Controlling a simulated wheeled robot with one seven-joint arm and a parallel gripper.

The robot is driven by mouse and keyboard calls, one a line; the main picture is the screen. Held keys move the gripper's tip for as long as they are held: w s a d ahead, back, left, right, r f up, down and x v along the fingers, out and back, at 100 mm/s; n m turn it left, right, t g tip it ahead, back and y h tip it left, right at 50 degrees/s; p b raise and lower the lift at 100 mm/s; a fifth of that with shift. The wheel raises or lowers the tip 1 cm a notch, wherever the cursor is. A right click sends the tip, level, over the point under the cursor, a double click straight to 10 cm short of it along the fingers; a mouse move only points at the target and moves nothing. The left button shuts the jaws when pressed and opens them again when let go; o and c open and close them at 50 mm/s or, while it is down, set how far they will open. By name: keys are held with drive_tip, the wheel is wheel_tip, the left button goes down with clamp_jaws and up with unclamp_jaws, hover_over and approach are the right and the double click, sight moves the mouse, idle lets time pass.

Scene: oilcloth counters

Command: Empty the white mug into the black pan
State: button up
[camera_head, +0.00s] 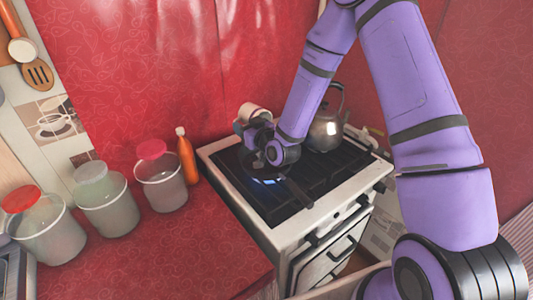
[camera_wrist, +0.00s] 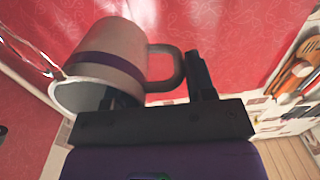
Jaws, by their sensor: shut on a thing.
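The white mug (camera_head: 253,113) is up above the back left of the stove in the head view. In the wrist view the mug (camera_wrist: 112,48) shows a purple band and a grey handle, and lies tilted with its mouth towards the lower left. My gripper (camera_head: 258,132) is shut on the mug, with one finger by its mouth and the other beside the handle. The mug's contents are not visible. My wrist hides part of the pan.
A blue flame (camera_head: 267,181) shows on the white stove (camera_head: 283,238). A metal kettle (camera_head: 325,130) stands at its back right. An orange bottle (camera_head: 187,156) and lidded canisters (camera_head: 160,183) stand on the red counter (camera_head: 185,262) to the left. The counter's front is clear.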

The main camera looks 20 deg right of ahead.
drive_tip(key=shift+s+r+t, duration=0.2)
drive_tip(key=shift+r+t, duration=0.3)
drive_tip(key=shift+r, duration=0.1)
idle(0.3)
